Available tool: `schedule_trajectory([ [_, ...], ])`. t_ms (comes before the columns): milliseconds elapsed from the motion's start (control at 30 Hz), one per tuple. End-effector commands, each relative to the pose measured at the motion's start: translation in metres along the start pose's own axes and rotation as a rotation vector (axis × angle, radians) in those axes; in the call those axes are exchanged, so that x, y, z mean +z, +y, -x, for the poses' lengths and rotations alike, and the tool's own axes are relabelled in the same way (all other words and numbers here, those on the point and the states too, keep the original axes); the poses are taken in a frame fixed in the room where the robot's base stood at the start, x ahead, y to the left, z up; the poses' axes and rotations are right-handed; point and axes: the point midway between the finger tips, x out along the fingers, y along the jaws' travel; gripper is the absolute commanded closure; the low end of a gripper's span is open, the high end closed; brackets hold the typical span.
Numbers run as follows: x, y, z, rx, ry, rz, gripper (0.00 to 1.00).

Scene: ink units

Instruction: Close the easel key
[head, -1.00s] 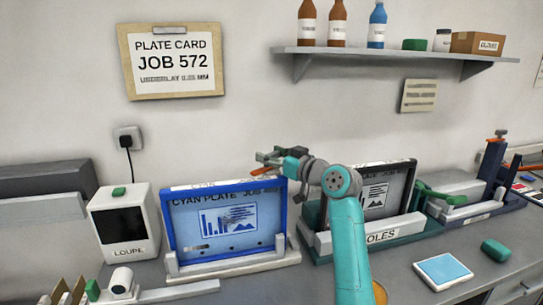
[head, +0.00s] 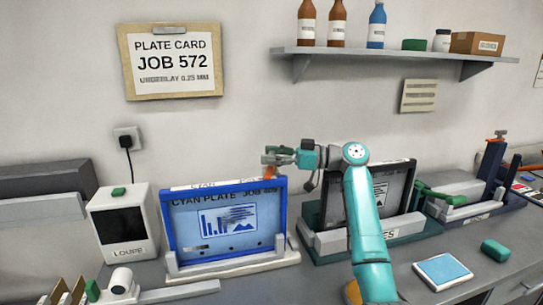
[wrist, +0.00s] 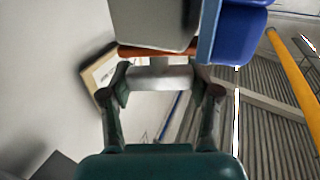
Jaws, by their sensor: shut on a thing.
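The blue-framed cyan plate easel (head: 168,228) stands on the bench, left of centre in the head view. A small orange piece, the easel key (head: 269,172), shows at its top right corner. My gripper (head: 271,158) is at that corner, shut on the key. In the wrist view the fingers (wrist: 162,85) close around a pale bar just below an orange-brown strip (wrist: 150,51). The blue frame (wrist: 240,35) is close by at the upper right. The fingers hide part of the key.
A second, dark-framed easel (head: 408,190) stands right of the blue one, behind my arm. A white loupe box (head: 140,205) stands left. A blue pad (head: 442,271) and a green block (head: 495,250) lie at the front right. A shelf (head: 400,55) with bottles hangs above.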

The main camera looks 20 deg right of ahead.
Motion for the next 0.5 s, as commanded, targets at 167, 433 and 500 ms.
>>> schedule_trajectory([
  [167, 0.0008, 0.0003, -0.0002, -0.016, -0.002, -0.002, 1.00],
  [433, 0.0011, 0.0002, -0.0004, -0.017, -0.002, -0.002, 1.00],
  [500, 0.0012, 0.0002, -0.0005, -0.017, -0.002, -0.002, 0.36],
])
